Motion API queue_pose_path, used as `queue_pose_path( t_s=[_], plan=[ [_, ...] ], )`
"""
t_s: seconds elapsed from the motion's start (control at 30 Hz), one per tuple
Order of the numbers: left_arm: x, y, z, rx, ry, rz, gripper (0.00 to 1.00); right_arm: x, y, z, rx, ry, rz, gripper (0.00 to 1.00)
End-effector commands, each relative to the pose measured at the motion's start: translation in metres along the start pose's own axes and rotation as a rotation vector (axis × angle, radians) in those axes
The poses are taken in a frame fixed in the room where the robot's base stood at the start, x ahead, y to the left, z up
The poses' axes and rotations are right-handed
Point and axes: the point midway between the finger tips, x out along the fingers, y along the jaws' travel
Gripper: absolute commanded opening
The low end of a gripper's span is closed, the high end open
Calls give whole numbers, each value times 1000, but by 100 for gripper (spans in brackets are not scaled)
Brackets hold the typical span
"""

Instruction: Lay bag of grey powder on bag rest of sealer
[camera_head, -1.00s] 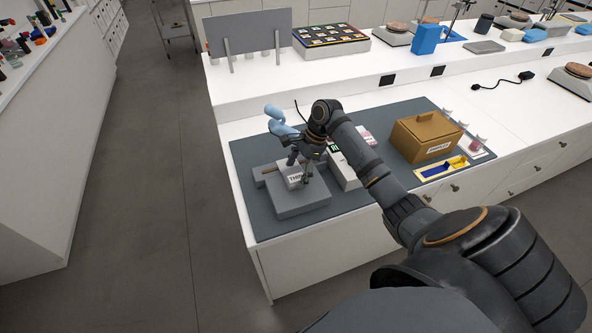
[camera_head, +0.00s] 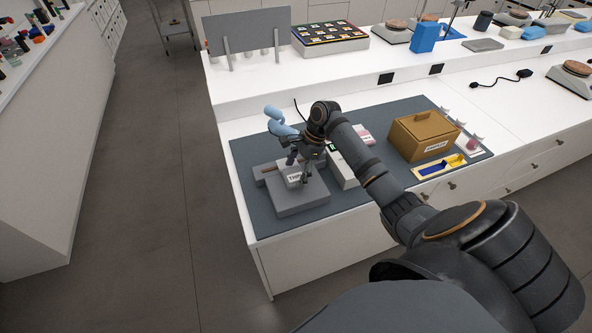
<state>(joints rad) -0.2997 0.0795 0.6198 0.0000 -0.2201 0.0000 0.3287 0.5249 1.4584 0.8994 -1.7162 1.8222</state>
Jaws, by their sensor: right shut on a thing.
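The sealer, a grey device with a light blue handle (camera_head: 279,121), stands on the dark mat at the left end of the bench. Its bag rest (camera_head: 300,205) is the flat grey block at its front. My right gripper (camera_head: 299,176) points down over the rear of this block and is shut on the bag of grey powder (camera_head: 293,179). The bag is small and pale with a dark-lettered label, and stands roughly upright. The fingers partly hide it, and I cannot tell whether its lower edge touches the block. My left gripper is out of view.
A white device (camera_head: 341,168) stands close to the right of the gripper, partly behind my arm. Further right are a brown lidded box (camera_head: 424,140) and a yellow tray (camera_head: 440,167) with a blue item. The dark mat (camera_head: 262,217) is clear at its front left.

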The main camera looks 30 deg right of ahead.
Motion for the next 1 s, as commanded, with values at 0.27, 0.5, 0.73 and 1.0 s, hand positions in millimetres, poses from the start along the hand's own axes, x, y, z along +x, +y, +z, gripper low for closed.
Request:
queue_pose_path(
  t_s=[0.27,0.5,0.73,1.0],
  plan=[
    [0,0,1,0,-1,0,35,5,0,-2,0,0,1,47],
    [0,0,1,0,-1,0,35,10,0,-4,0,0,0,47],
    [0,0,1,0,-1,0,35,12,0,-5,0,1,0,93],
    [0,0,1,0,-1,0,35,12,0,-5,0,1,-1,100]
  ],
)
